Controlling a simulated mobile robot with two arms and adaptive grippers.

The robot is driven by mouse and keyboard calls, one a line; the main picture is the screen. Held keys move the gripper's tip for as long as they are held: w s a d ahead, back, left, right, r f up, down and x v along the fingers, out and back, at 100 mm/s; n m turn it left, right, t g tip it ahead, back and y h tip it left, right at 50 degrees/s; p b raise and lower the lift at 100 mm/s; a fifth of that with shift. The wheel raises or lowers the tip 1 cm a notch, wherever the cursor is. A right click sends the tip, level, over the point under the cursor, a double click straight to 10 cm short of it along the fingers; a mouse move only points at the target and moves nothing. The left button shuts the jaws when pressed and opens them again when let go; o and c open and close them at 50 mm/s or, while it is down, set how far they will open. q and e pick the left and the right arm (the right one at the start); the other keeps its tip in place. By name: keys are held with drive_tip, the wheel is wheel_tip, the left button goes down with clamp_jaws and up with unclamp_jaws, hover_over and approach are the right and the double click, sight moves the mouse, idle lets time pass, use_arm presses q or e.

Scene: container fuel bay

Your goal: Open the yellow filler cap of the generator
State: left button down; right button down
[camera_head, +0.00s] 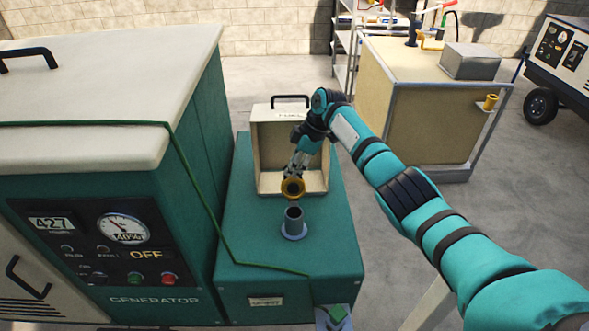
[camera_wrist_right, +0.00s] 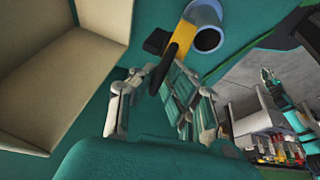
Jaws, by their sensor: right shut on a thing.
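The yellow filler cap (camera_head: 293,188) is off the filler neck (camera_head: 294,222), with its dark hollow underside turned toward the head camera. The neck's dark mouth is uncovered and stands upright on the green tank box. My right gripper (camera_head: 294,176) is shut on the cap, just behind and above the neck. In the right wrist view, the cap (camera_wrist_right: 183,38) shows partly as a yellow and black shape beyond the fingers (camera_wrist_right: 155,95), next to the round neck opening (camera_wrist_right: 207,40). Whether any link joins cap and neck, I cannot tell.
The generator (camera_head: 120,220) stands left of the tank box (camera_head: 250,255), its panel reading OFF. An open-fronted beige box (camera_head: 268,150) with a black handle sits behind the cap. A green cable (camera_head: 205,205) crosses the tank top. A beige workbench (camera_head: 415,105) stands farther back right.

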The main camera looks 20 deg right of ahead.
use_arm(q)
drive_tip(key=shift+w+d+f, duration=0.1)
drive_tip(key=shift+w+f, duration=0.05)
drive_tip(key=shift+w, duration=0.25)
use_arm(e)
drive_tip(key=shift+w+r, duration=0.2)
drive_tip(key=shift+w, duration=0.35)
use_arm(q)
drive_tip(key=shift+w, duration=0.1)
use_arm(e)
drive_tip(key=c, duration=1.6)
unclamp_jaws()
drive_tip(key=shift+w, duration=0.1)
drive_tip(key=shift+o, duration=0.9)
drive_tip(key=shift+a+f, duration=0.1)
use_arm(q)
drive_tip(key=shift+w, duration=0.1)
use_arm(e)
drive_tip(key=shift+f, duration=0.15)
use_arm(q)
drive_tip(key=shift+a, duration=0.2)
use_arm(e)
drive_tip(key=shift+d+r, duration=0.2)
drive_tip(key=shift+r, duration=0.05)
use_arm(q)
drive_tip(key=shift+d, duration=0.15)
use_arm(e)
drive_tip(key=v, duration=1.1)
drive_tip(key=shift+r, duration=0.3)
